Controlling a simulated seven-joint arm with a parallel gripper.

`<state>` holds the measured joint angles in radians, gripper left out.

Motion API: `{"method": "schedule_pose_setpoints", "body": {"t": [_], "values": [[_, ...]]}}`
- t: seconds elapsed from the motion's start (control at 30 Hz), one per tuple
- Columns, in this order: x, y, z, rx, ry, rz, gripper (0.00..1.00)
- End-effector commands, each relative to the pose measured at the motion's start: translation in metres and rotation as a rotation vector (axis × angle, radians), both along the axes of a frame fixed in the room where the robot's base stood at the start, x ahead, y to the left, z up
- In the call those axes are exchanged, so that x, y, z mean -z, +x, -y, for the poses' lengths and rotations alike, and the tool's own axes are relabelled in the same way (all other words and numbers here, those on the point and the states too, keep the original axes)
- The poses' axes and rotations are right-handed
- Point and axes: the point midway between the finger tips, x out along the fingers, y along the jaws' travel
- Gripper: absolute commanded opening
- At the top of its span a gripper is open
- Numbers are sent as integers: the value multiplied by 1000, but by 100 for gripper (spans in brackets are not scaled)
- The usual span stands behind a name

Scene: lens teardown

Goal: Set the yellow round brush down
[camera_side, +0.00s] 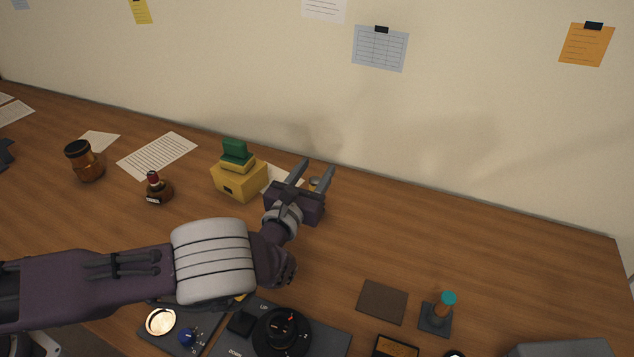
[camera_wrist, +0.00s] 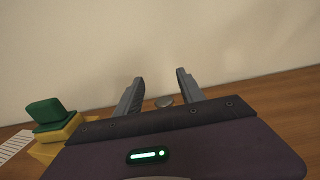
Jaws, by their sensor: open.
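My gripper (camera_side: 318,166) is open over the back part of the desk, its fingers pointing toward the wall. In the wrist view the two fingers (camera_wrist: 160,76) stand apart with nothing gripped between them. A small grey-topped thing (camera_side: 314,184) stands beyond the gripper, mostly hidden by it. Its round grey top (camera_wrist: 165,101) shows low between the fingers in the wrist view. I cannot make out a yellow round brush for certain in either view; whether this partly hidden thing is the brush I cannot tell.
A yellow box with green and yellow blocks (camera_side: 239,180) stands just left of my gripper. A red-capped bottle (camera_side: 156,188) and an amber jar (camera_side: 85,162) are farther left. A teal-topped piece (camera_side: 447,299) stands front right.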

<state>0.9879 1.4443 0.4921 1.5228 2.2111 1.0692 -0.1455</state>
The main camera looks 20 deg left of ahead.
Motion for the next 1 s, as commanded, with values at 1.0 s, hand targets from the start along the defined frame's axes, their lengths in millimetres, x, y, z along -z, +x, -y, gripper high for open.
{"method": "schedule_pose_setpoints", "body": {"t": [1.0], "values": [[-185,-279,-285,-1503,-1621,76,46]]}}
